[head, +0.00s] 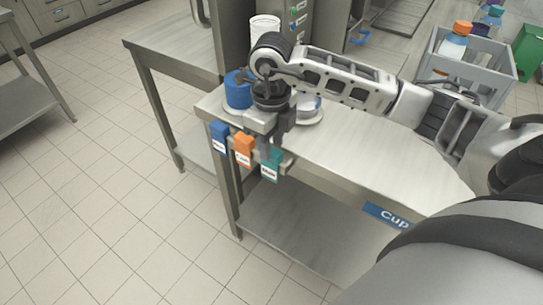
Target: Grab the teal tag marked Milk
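The teal tag (271,166) hangs at the front edge of the steel table, rightmost in a row of three. Its white label is too small to read clearly. An orange tag (244,150) and a blue tag (219,137) hang to its left. My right gripper (269,148) points down over the table edge, just above the teal tag and overlapping its top in the head view. Whether its fingers are open or shut, or touch the tag, I cannot tell. My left gripper is out of view.
A blue cylinder (238,90) stands on the table behind my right gripper, with a white plate (311,113) partly hidden there. A white cup (265,27) stands farther back. A grey crate (485,75) with bottles is at the back right. The table's right part is clear.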

